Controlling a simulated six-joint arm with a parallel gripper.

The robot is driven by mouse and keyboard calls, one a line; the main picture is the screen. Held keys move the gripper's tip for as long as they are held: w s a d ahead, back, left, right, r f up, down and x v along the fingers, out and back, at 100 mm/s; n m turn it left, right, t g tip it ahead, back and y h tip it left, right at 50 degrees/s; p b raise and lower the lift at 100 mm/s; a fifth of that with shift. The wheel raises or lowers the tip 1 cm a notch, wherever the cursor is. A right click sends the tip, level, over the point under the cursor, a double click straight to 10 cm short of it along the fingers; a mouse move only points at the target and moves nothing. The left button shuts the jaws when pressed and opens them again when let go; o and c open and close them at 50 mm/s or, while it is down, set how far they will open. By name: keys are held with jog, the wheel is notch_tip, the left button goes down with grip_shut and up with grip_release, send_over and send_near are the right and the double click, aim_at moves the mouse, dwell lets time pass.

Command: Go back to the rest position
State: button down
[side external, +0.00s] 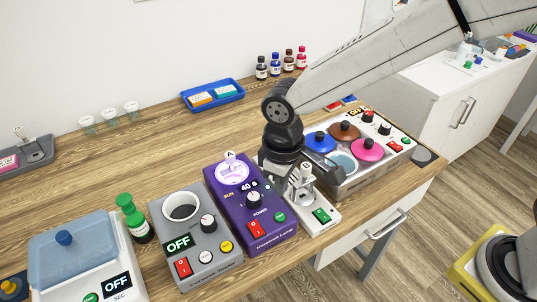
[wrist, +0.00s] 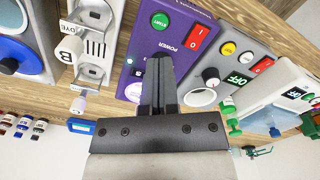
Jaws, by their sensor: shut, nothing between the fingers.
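My gripper (side external: 318,165) hangs above the row of devices at the front of the wooden bench. In the wrist view my gripper (wrist: 158,62) has its two dark fingers together with nothing between them. The fingers show in front of the purple lamp box (wrist: 160,30), which also stands left of my gripper in the side view (side external: 262,226). A small white device (side external: 322,222) with a green button stands beside it, partly hidden by my gripper. I cannot tell the exact height of the fingertips above these devices.
A grey device (side external: 210,240) with a round well and a white device with a blue lid (side external: 72,260) stand left. A green bottle (side external: 133,215) is between them. A box with coloured lids (side external: 368,150) stands right. A blue tray (side external: 212,96) and several small bottles (side external: 275,66) are behind.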

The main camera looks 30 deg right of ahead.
jog(key=s+d+f+m+t, duration=0.1)
jog(key=s+d+m, duration=0.2)
jog(key=d, duration=0.9)
jog(key=s+d+m+t, duration=0.1)
jog(key=s+d+m, duration=0.2)
jog(key=d, duration=0.8)
jog(key=shift+s+d+f+t, duration=0.3)
jog(key=shift+s+d+f, duration=0.1)
jog(key=shift+s, duration=0.25)
dwell(5.0)
